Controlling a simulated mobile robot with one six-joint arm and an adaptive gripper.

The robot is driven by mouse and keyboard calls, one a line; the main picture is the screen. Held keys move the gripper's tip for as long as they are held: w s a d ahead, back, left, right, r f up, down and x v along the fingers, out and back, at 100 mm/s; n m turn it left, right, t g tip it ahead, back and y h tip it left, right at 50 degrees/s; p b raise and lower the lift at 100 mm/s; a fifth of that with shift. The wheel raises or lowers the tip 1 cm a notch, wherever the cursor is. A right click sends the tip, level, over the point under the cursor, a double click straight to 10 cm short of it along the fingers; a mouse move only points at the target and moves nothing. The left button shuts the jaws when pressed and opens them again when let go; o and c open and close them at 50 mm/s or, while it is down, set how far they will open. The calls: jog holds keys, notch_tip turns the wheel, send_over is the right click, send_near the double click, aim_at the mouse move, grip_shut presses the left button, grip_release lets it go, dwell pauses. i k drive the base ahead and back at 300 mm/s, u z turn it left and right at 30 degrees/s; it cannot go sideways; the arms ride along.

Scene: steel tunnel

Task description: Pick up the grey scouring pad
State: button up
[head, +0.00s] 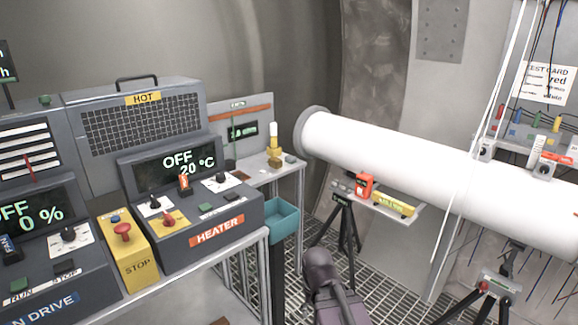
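I cannot pick out the grey scouring pad with certainty in the head view. A small grey-brown item lies on the end of the bench beside a brass-based white cylinder, but it is too small to identify. A dark rounded part of my own arm rises at the bottom centre, over the grated floor. My gripper's fingers do not show, so its state is hidden.
A bench with the grey heater unit (205,215) and yellow stop box (128,250) fills the left. A large white pipe (430,170) crosses the right. Below it, a tripod shelf holds an orange device (364,185) and a yellow block (394,204).

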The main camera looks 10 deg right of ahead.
aim_at(290, 159)
jog(key=u, duration=0.6)
jog(key=k, duration=0.2)
jog(key=z, duration=1.8)
jog(key=i, duration=1.25)
jog(key=u, duration=0.55)
